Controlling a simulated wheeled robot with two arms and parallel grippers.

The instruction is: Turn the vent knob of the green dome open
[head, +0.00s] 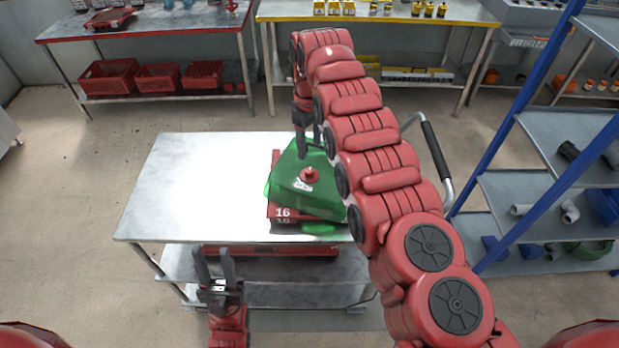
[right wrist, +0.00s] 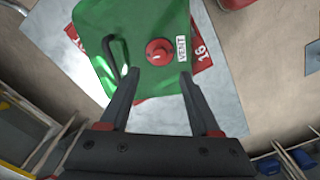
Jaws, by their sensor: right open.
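The green dome (head: 285,182) sits over a red tray marked 16 (head: 283,213) on the metal cart. Its red vent knob (head: 310,175) is on top, beside a white label; in the right wrist view the knob (right wrist: 159,52) has a "VENT" label. My right gripper (head: 308,152) is open above the dome, fingers pointing down. In the right wrist view its fingertips (right wrist: 157,77) are spread, with the knob just beyond the gap, not between them. My left gripper (head: 217,255) is open and empty, at the front of the cart. My right arm hides the dome's right side.
The cart top (head: 185,185) is clear left of the dome. A black handle (right wrist: 115,52) shows on the dome's left in the right wrist view. The cart's push bar (head: 435,150) is at right. A blue-posted shelf (head: 540,120) stands further right; benches stand behind.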

